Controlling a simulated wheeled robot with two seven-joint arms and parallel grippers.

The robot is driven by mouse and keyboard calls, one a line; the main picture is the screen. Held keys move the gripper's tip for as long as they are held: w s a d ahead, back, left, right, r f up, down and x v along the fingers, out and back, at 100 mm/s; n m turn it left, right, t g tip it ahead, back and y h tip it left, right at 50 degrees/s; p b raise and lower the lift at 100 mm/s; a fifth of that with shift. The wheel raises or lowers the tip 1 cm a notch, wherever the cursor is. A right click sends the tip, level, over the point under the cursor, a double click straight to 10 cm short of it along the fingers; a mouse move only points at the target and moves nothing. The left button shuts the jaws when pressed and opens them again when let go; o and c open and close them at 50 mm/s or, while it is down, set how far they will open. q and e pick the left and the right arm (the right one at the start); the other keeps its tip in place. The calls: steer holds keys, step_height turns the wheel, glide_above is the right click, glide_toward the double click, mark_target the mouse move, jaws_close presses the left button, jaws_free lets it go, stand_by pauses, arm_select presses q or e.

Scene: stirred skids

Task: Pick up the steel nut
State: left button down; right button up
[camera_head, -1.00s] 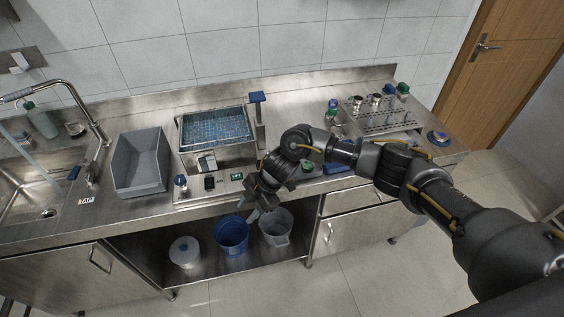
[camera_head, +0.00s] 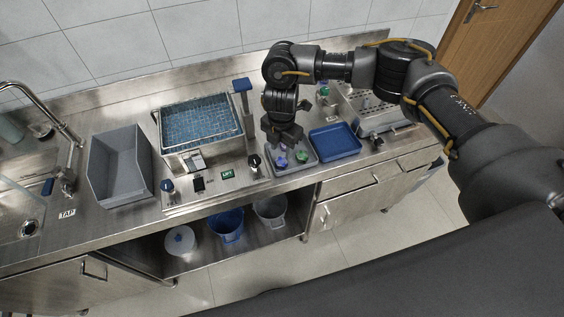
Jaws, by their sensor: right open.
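I cannot make out a steel nut for certain; it may be hidden or too small to tell. My right gripper (camera_head: 283,143) points down over the small grey tray (camera_head: 300,168) on the steel counter, with its jaws open. The tray holds small coloured pieces: a green one (camera_head: 302,156), a blue one (camera_head: 281,162) and a purple one close under the fingers. The gripper hides the back part of this tray. I cannot tell whether the fingertips touch anything. My left gripper is not in view.
A blue tray (camera_head: 335,142) lies just right of the grey tray. A blue mesh basket (camera_head: 200,122) sits over a steel tank at left, with a blue-topped post (camera_head: 242,86) beside it. A grey bin (camera_head: 117,170) stands further left. A perforated steel rack (camera_head: 375,110) stands at right.

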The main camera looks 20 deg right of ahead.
mark_target(281, 162)
steer(key=shift+w+f, duration=0.7)
steer(key=shift+f, duration=0.3)
steer(key=shift+s+d+f+p, duration=0.1)
steer(key=shift+s+d+p, duration=0.1)
steer(key=shift+p, duration=0.1)
steer(key=shift+s+a+f+p, duration=0.1)
steer(key=shift+s+f+p, duration=0.1)
steer(key=shift+f+p, duration=0.35)
steer(key=shift+s+a+f+p, duration=0.1)
steer(key=shift+s+f+p, duration=0.1)
steer(key=shift+f+p, duration=0.25)
steer(key=f, duration=0.2)
steer(key=shift+w+f, duration=0.2)
steer(key=shift+f, duration=0.15)
steer(key=shift+s, duration=0.1)
steer(key=shift+c, duration=0.8)
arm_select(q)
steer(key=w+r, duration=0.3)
arm_select(e)
steer(key=c, duration=0.5)
steer(key=shift+r, duration=0.15)
